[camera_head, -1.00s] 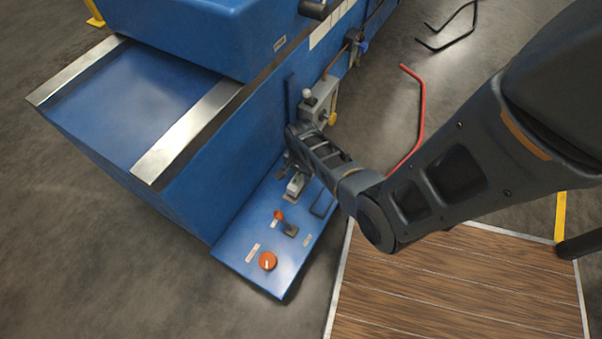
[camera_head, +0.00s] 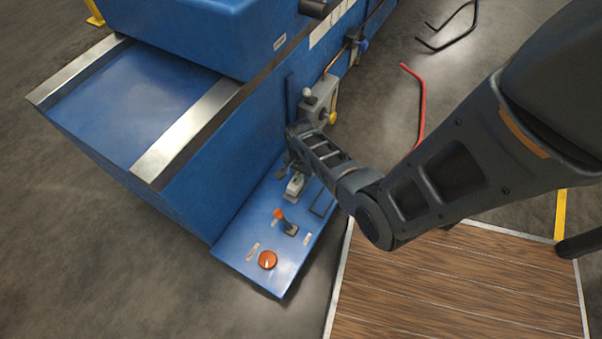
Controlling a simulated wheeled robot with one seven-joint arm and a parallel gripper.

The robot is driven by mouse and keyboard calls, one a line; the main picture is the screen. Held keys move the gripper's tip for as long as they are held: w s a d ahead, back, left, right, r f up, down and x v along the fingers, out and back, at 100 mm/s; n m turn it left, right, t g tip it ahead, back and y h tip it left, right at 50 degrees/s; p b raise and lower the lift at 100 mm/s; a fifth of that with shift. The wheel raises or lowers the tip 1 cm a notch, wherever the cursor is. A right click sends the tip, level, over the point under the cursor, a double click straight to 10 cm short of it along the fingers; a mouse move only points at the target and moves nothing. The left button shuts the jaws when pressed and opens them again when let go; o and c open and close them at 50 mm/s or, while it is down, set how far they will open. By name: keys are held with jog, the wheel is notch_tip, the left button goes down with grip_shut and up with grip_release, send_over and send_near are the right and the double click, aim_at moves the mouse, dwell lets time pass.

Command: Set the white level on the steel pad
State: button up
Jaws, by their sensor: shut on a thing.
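The white level (camera_head: 295,185) is a small pale block on the blue control shelf, just below the end of my arm. My gripper (camera_head: 291,168) is at the shelf's back part, against the side of the blue machine. It is shut on the white level, though its fingers are small and partly hidden by my wrist. A grey steel patch (camera_head: 291,198) shows under and beside the level; I cannot tell whether the level touches it.
The blue shelf (camera_head: 240,262) carries an orange knob (camera_head: 267,260) and an orange-tipped lever (camera_head: 281,214). A grey box (camera_head: 321,100) with a round-topped knob stands behind my wrist. A red bar (camera_head: 421,105) and a wooden platform (camera_head: 450,285) lie to the right.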

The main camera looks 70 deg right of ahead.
jog(key=shift+f+b, duration=0.3)
jog(key=shift+f, duration=0.1)
dwell(0.6)
jog(key=o, duration=1.3)
jog(key=shift+c, duration=0.2)
notch_tip(320, 180, up, 13)
jog(key=p, duration=1.3)
jog(key=shift+s, duration=0.1)
